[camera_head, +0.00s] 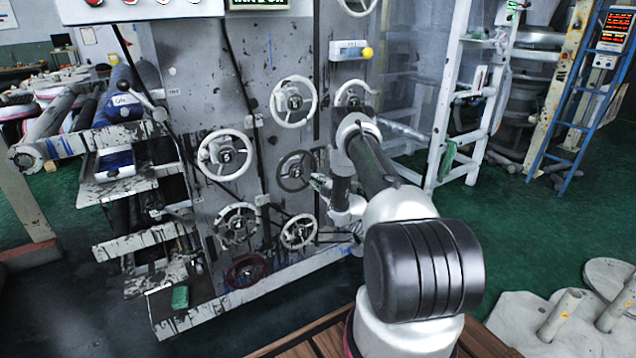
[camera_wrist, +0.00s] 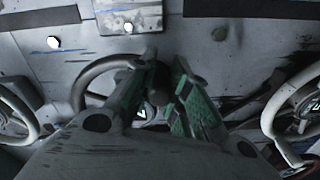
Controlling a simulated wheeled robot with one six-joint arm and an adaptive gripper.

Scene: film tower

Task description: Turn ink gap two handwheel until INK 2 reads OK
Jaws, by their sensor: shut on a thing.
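A dark grey handwheel (camera_head: 295,171) stands on the grey machine panel, among several paler wheels. My gripper (camera_head: 320,185) is at its right edge in the head view. In the wrist view, my gripper (camera_wrist: 158,88) has its green-padded fingers shut around a small dark round part, apparently at the rim of a grey handwheel (camera_wrist: 88,84). The fingers hide part of that wheel, and I cannot read its number. A dark display (camera_head: 258,3) with pale lettering sits at the top edge of the head view. It is cut off, so I cannot read it surely.
White handwheels surround this one: one above (camera_head: 293,101), one at left (camera_head: 226,155), one below (camera_head: 299,231). A blue ladder (camera_head: 578,110) stands at right. Green floor (camera_head: 500,225) is open there.

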